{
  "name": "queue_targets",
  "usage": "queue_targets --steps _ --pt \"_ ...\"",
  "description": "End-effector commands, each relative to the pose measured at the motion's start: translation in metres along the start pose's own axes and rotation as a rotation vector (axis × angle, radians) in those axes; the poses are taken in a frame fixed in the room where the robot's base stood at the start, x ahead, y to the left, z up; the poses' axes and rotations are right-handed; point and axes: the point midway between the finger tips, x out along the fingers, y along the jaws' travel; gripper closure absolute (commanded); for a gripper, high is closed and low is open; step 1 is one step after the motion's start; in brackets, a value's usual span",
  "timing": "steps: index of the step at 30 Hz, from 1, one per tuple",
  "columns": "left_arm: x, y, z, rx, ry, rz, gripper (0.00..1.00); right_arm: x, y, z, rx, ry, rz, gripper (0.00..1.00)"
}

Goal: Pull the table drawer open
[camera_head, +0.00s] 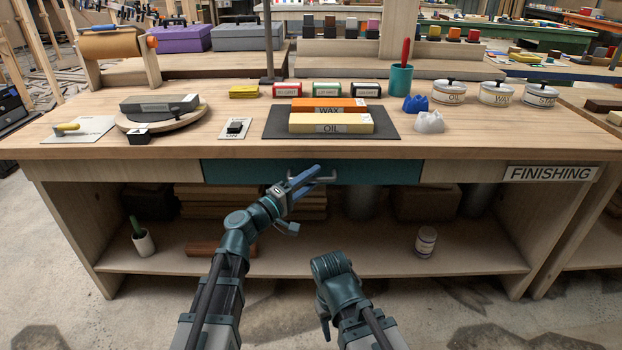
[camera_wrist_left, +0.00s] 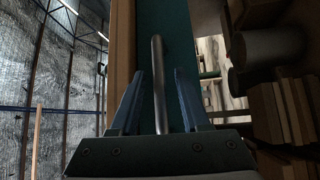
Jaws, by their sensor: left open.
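The teal table drawer (camera_head: 378,172) sits under the front edge of the wooden workbench. Its front looks flush with the bench. A grey metal bar handle (camera_head: 326,177) is on its middle. My left gripper (camera_head: 304,180) is at the handle with blue fingers apart. In the left wrist view the open left gripper (camera_wrist_left: 157,105) has the handle bar (camera_wrist_left: 158,80) running between its two fingers, with space on both sides. The drawer front (camera_wrist_left: 150,25) shows teal behind it. My right arm is low in the head view; its gripper jaws cannot be made out.
On the workbench (camera_head: 222,140) stand several things: wax and oil blocks, a teal cup (camera_head: 400,79), jars, a round turntable (camera_head: 160,117) and a small switch (camera_head: 235,128). A lower shelf (camera_head: 370,262) holds boards and a jar. Floor in front is clear.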

Motion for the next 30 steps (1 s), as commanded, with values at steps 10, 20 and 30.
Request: queue_targets --steps 10,20,30 --pt "0.0001 0.0 0.0002 0.0 0.0 0.0 0.75 0.0 0.0 0.0 0.0 0.0 0.0 0.5" --pt "0.0 -0.0001 0.0002 0.0 0.0 0.0 1.0 0.0001 0.0 0.0 0.0 0.0 0.0 0.5" --pt "-0.0001 -0.0002 0.0002 0.001 0.0 -0.001 1.0 0.0001 0.0 0.0 0.0 0.0 0.0 0.5"
